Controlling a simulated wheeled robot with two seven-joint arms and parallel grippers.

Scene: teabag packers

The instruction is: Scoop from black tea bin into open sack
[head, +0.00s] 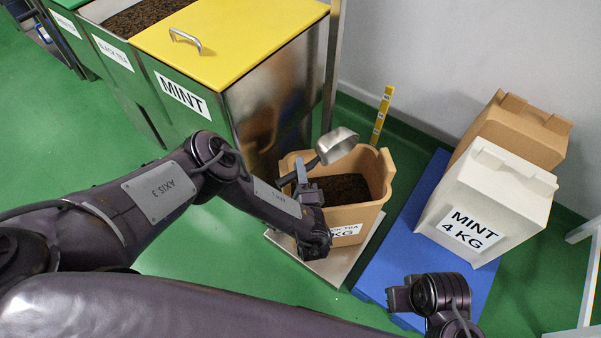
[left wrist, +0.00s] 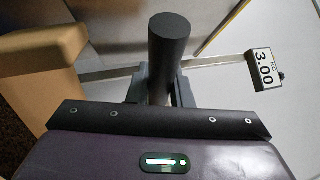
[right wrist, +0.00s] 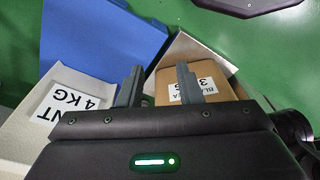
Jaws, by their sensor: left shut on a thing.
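The brown open sack (head: 379,190) stands on the scale plate (head: 318,262), dark tea visible inside it. Its label partly shows, reading black tea; the sack also shows in the right wrist view (right wrist: 163,90). My left gripper (head: 305,190) is shut on the black handle (left wrist: 165,55) of a metal scoop (head: 337,145). The scoop's bowl is above the sack's opening near the far rim, and I cannot tell whether it holds tea. The black tea bin (head: 113,50) is at the upper left, uncovered with dark tea. My right gripper (right wrist: 158,85) is open and empty.
The scale display (left wrist: 264,70) reads 3.00. A mint bin (head: 225,45) with a yellow lid stands beside the black tea bin. A white mint sack (head: 485,205) and a closed brown sack (head: 510,130) stand on a blue pallet (head: 385,265).

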